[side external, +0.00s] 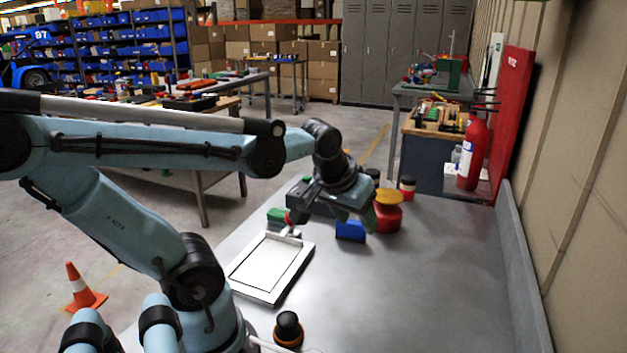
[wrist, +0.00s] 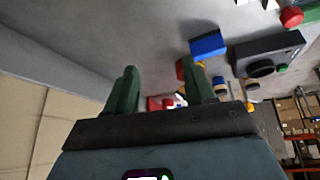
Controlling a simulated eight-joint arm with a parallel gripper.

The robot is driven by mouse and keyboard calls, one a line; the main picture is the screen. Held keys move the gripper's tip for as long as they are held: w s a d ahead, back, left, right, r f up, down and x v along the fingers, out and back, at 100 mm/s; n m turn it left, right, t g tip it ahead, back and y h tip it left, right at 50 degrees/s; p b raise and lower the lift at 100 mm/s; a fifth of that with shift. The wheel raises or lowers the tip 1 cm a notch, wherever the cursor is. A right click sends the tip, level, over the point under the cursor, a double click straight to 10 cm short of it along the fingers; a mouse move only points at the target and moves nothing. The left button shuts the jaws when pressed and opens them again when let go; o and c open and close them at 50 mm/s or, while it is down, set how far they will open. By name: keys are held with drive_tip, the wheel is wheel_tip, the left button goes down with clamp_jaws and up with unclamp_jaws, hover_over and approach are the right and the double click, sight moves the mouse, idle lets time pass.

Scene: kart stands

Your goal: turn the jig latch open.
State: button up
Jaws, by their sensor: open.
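The jig appears to be the white framed plate (side external: 270,267) lying on the grey bench in the side view. At its far edge is a small latch with a red knob (side external: 290,219). The red knob also shows at the top right of the wrist view (wrist: 292,17). My gripper (side external: 335,212) is above the bench, beyond the plate and to the right of the knob. Its two green fingers (wrist: 160,72) are apart with nothing held between them. They do not touch the knob. The latch's exact angle is too small to tell.
A blue block (side external: 350,230) lies near my gripper; a red tub with a yellow lid (side external: 388,213) stands to its right. A dark grey box (wrist: 268,52) and green block (side external: 277,215) lie behind. A black knob (side external: 288,328) stands in front. The bench's right side is clear.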

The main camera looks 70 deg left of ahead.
drive_tip(key=s+a+r+n+g+y, duration=0.1)
drive_tip(key=s+a+n+g+y, duration=0.15)
drive_tip(key=a+n, duration=0.55)
drive_tip(key=n+g, duration=0.3)
drive_tip(key=n, duration=0.1)
approach(287, 227)
drive_tip(key=shift+w+a+f, duration=0.2)
drive_tip(key=shift+a+f, duration=0.5)
drive_tip(key=shift+f, duration=0.1)
drive_tip(key=shift+w+a+f, duration=0.2)
drive_tip(key=shift+a+f, duration=0.5)
drive_tip(key=shift+f, duration=0.1)
drive_tip(key=shift+w+a+f, duration=0.2)
drive_tip(key=shift+a+f, duration=0.5)
drive_tip(key=shift+f, duration=0.15)
clamp_jaws()
